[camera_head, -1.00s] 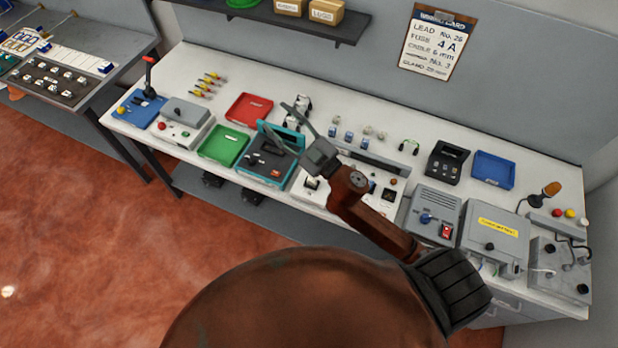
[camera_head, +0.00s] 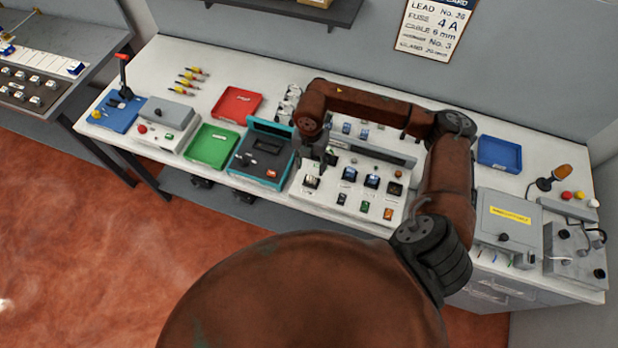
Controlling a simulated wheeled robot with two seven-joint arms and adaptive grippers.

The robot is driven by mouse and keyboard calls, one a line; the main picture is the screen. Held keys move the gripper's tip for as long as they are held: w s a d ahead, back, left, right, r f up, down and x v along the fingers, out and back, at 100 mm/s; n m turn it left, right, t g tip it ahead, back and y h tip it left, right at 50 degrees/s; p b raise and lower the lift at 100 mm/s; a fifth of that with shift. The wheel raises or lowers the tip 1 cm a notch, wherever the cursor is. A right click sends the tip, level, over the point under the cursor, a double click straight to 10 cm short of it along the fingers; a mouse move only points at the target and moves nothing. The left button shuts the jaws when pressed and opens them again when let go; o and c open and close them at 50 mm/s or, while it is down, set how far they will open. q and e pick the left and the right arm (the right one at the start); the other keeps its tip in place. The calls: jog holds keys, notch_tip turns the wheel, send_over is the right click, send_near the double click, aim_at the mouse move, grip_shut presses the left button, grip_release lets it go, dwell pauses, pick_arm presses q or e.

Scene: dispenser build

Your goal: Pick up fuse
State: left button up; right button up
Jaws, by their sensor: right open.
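My right gripper (camera_head: 318,166) points down over the left part of a white sloped panel (camera_head: 325,203). Its jaws are small and dark here, and nothing shows held in them. The panel carries several small parts in rows, including a dark one (camera_head: 311,182) just below the gripper, blue-faced ones (camera_head: 371,181) and small green and orange ones (camera_head: 364,206). Which of these is the fuse I cannot tell at this size. A wall card (camera_head: 432,27) reads "FUSE 4 A". My left gripper is not in view.
A teal-edged dark case (camera_head: 262,152) stands just left of the panel. Green (camera_head: 211,147), red (camera_head: 237,104) and blue (camera_head: 499,154) trays lie on the bench. A grey box with a yellow label (camera_head: 507,222) stands on the right. My right arm arches over the bench.

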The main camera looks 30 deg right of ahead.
aim_at(312, 176)
jog(key=shift+s+d+f, duration=0.1)
jog(key=shift+d+f, duration=0.05)
jog(key=shift+f, duration=0.75)
jog(key=f+p, duration=0.1)
jog(key=f, duration=0.3)
jog(key=shift+d+f+p, duration=0.2)
jog(key=shift+p, duration=0.2)
jog(key=shift+f, duration=0.55)
jog(key=shift+c, duration=0.5)
jog(key=c, duration=0.9)
jog(key=shift+c, duration=0.2)
